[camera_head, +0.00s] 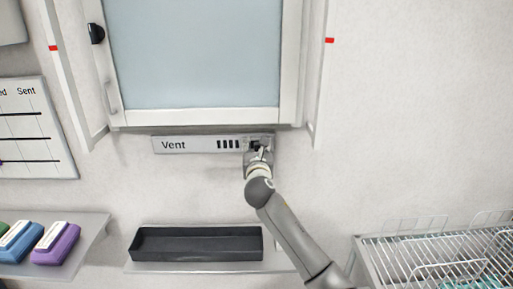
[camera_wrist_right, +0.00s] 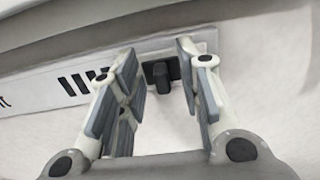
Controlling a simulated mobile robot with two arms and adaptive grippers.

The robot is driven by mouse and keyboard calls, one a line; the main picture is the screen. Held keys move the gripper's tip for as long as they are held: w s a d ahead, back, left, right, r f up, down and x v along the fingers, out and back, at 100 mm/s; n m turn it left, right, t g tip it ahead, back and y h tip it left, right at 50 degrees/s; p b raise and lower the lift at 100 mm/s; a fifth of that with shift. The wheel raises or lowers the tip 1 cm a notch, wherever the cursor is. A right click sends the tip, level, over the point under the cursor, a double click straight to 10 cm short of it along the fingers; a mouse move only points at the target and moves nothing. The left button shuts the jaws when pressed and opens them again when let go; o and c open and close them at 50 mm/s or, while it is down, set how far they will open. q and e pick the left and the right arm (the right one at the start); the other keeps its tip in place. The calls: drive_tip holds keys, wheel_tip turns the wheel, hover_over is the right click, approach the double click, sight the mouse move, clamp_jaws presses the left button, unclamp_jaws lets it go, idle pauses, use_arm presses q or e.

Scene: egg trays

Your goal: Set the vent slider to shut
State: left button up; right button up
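The vent panel (camera_head: 200,144) is a pale strip on the wall under the cabinet, labelled "Vent", with several dark slots (camera_head: 228,144). Its dark slider knob (camera_wrist_right: 160,75) shows in the right wrist view, at the panel's right part, to the right of the slots (camera_wrist_right: 80,82). My right gripper (camera_head: 257,147) is at the right end of the panel and partly covers the knob in the head view. In the right wrist view its fingers (camera_wrist_right: 162,78) are apart, with the knob between them in the picture. I cannot see contact with the knob. My left gripper is not in view.
A cabinet with a bluish pane (camera_head: 195,50) sits directly above the panel. Below are a shelf with a black tray (camera_head: 197,256), a left shelf (camera_head: 90,225) with coloured blocks, and a wire rack (camera_head: 440,255) at right. The wall right of the panel is bare.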

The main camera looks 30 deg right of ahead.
clamp_jaws()
approach(228, 141)
drive_tip(key=p+x, duration=0.1)
drive_tip(key=x, duration=0.4)
drive_tip(key=shift+w+d, duration=0.15)
drive_tip(key=shift+d, duration=0.15)
drive_tip(key=shift+o, duration=0.8)
unclamp_jaws()
drive_tip(key=shift+w, duration=0.1)
